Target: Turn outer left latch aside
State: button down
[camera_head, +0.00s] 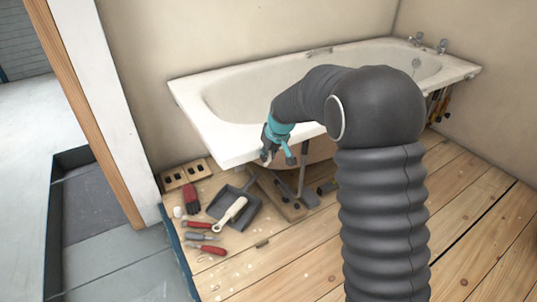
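The white bathtub (235,139) stands along the back wall, and a brown piece (322,150) shows under its rim. My gripper (278,159), with teal parts and dark fingers, is at the tub's near left corner, just below the rim. Its two fingers look spread apart, and I see nothing held between them. I cannot make out the outer left latch; it is too small to tell or hidden behind my gripper and arm. Whether my fingers touch anything there cannot be told.
Below my gripper lie a grey dustpan (246,211), a white-handled brush (231,212), a red brush (191,198) and several screwdrivers (204,237). Tub legs (305,172) stand under the tub. A wooden post (98,130) is at left. The plank floor (465,205) at right is mostly clear.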

dwell(0.4)
jog(key=y+b, duration=0.1)
jog(key=g+y+b, duration=0.1)
jog(key=shift+w+d+f+m+g+b, duration=0.15)
jog(key=shift+f+m+g+b, duration=0.05)
jog(key=shift+m+g+b, duration=0.15)
jog(key=g+y+b, duration=0.1)
jog(key=y, duration=0.1)
jog(key=m+g+y+b, duration=0.1)
jog(key=y, duration=0.1)
jog(key=shift+d+g+y+b, duration=0.15)
jog(key=shift+g+y+b, duration=0.1)
jog(key=shift+y+b, duration=0.15)
jog(key=g+y, duration=0.1)
jog(key=y, duration=0.1)
jog(key=m+g+y+b, duration=0.1)
jog(key=y, duration=0.1)
jog(key=shift+f+m+y, duration=0.15)
jog(key=shift+m+y, duration=0.1)
jog(key=shift+y, duration=0.05)
jog(key=shift+m+g+y+b, duration=0.5)
jog(key=shift+m+g+y, duration=0.1)
jog(key=shift+y, duration=1)
jog(key=c, duration=1.1)
grip_release()
jog(key=shift+d, duration=0.1)
